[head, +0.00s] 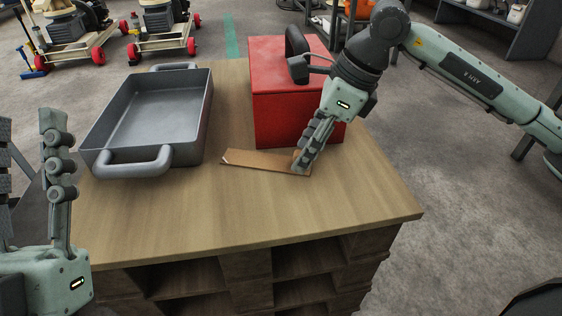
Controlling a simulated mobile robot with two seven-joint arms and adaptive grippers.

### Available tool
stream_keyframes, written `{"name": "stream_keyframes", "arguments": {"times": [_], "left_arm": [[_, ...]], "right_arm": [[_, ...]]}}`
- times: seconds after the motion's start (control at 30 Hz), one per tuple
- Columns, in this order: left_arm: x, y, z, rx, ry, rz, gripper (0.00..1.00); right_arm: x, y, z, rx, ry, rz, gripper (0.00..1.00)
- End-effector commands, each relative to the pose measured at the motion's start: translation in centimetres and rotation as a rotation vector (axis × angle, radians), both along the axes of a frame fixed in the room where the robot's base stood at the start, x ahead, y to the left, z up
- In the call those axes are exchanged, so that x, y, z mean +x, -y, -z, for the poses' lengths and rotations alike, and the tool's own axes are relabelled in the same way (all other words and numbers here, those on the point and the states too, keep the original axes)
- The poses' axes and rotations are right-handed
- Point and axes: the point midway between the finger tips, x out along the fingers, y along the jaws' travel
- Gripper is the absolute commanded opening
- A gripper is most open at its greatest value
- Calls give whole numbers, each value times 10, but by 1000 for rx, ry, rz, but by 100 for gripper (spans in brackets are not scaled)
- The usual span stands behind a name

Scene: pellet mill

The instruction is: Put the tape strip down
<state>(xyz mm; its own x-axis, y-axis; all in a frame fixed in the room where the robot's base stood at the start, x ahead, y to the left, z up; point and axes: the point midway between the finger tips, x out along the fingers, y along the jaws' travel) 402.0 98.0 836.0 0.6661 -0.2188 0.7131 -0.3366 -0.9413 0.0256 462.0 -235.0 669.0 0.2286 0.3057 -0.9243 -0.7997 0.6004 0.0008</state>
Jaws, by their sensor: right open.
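The tape strip (258,162) is a thin, flat brown strip with a pale left end. It lies on the wooden tabletop (270,215), in front of the red box. My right gripper (303,164) is at the strip's right end, with its fingers pointing down close to the tabletop. Its fingers partly hide that end, and the jaws are open. I cannot tell whether a finger still touches the strip. My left gripper (28,135) is at the left edge of the view, off the table, with its fingers spread and nothing seen between them.
A grey metal tray (125,158) with handles stands at the table's left. A red box (275,122) with a black handle stands behind the strip. The tabletop's front part is clear. Wheeled machines (165,41) stand on the floor behind.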

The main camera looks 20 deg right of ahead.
Motion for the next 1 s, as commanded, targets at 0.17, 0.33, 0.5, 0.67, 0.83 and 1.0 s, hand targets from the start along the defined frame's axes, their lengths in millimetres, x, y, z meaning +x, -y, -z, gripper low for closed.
{"name": "stream_keyframes", "arguments": {"times": [0.17, 0.33, 0.5, 0.67, 0.83, 1.0], "left_arm": [[-3, -2, -3, -9, 29, -2, 40], [-3, -2, -3, -9, 30, -2, 40], [-3, -2, -3, -9, 29, -2, 40], [-3, -2, -3, -9, 29, -2, 40], [-3, -2, -3, -8, 28, -2, 40], [-3, -2, -3, -8, 26, -2, 40]], "right_arm": [[3, -4, 11, 1, 2, 0, 47], [3, -4, 11, 1, 2, 0, 47], [3, -4, 11, 0, 1, 0, 28], [3, -4, 11, 0, 1, 0, 8], [4, -4, 10, 0, 1, 0, 0], [4, -3, 8, 0, 3, 1, 0]]}}
